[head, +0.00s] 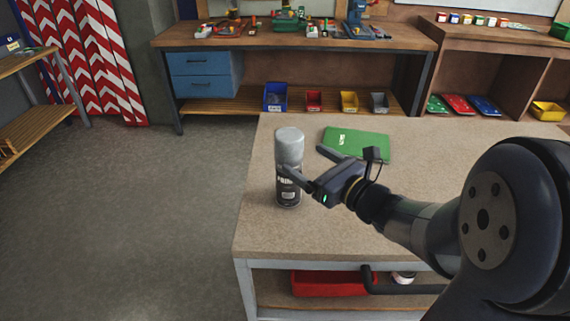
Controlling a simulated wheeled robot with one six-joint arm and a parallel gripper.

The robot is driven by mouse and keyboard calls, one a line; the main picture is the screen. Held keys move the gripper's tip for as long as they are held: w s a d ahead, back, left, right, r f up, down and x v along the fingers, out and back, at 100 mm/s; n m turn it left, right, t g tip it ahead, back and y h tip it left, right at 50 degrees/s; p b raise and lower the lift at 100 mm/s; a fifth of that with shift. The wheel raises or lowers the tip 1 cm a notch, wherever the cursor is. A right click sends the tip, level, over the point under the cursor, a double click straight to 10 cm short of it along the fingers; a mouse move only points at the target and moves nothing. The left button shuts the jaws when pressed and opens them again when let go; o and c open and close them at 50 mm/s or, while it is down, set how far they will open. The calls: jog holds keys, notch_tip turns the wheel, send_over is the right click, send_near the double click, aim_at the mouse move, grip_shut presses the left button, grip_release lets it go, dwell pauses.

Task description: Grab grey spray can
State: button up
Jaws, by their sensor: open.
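The grey spray can (289,150) stands upright near the left edge of the table (265,226). It has a pale grey upper part and a darker label with print lower down. My gripper (301,162) comes from the right with its jaws open. One finger passes in front of the can's middle, hiding a little of it. The other finger points left, farther back, beside the can's right side. I cannot tell whether either finger touches the can.
A green flat item (362,143) lies on the table behind my gripper. A red box (328,284) is on the shelf below. A workbench (300,42) with blue drawers (203,75) and several coloured bins stands behind. The floor at left is clear.

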jog(key=x, duration=0.3)
jog(key=shift+s+a+f+p+x, duration=0.1)
jog(key=shift+p+x, duration=0.3)
jog(key=shift+x, duration=0.85)
jog(key=shift+s+a+f+p+x, duration=0.15)
jog(key=shift+p+x, duration=0.25)
jog(key=shift+x, duration=0.85)
jog(key=shift+c, duration=0.4)
